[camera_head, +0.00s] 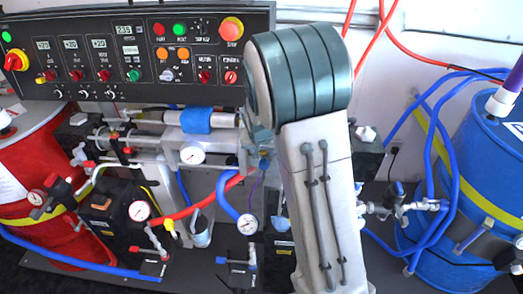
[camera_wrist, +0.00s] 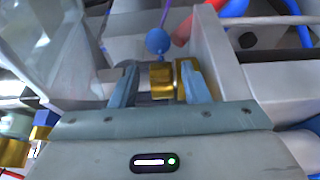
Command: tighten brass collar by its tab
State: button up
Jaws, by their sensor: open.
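In the wrist view my gripper (camera_wrist: 158,72) is open, with one blue-grey finger on each side of a brass collar (camera_wrist: 162,84). The collar sits between the fingers, close to the right one; I cannot tell whether either touches it. Its tab cannot be made out clearly. A blue ball-shaped knob (camera_wrist: 157,41) shows just beyond the collar, with a thin purple line running up from it. In the head view my arm covers the middle right of the machine, and the gripper and collar cannot be made out there.
A control panel (camera_head: 140,62) stands at the back left. A red drum (camera_head: 38,160) is at left and a blue drum (camera_head: 478,165) at right, with blue hoses nearby. Pipes and gauges (camera_head: 192,155) crowd the area left of my arm. A clear panel (camera_wrist: 45,60) is left of my gripper.

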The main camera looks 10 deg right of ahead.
grip_shut()
jog(key=shift+s+a+f+t+b, duration=0.15)
jog(key=shift+f+t+b, duration=0.3)
jog(key=shift+b, duration=0.7)
jog(key=shift+s+t+b, duration=0.1)
jog(key=shift+t+b, duration=0.15)
jog(key=shift+b, duration=0.15)
jog(key=shift+r, duration=0.1)
grip_release()
jog(key=v, duration=1.4)
jog(key=shift+a, duration=0.2)
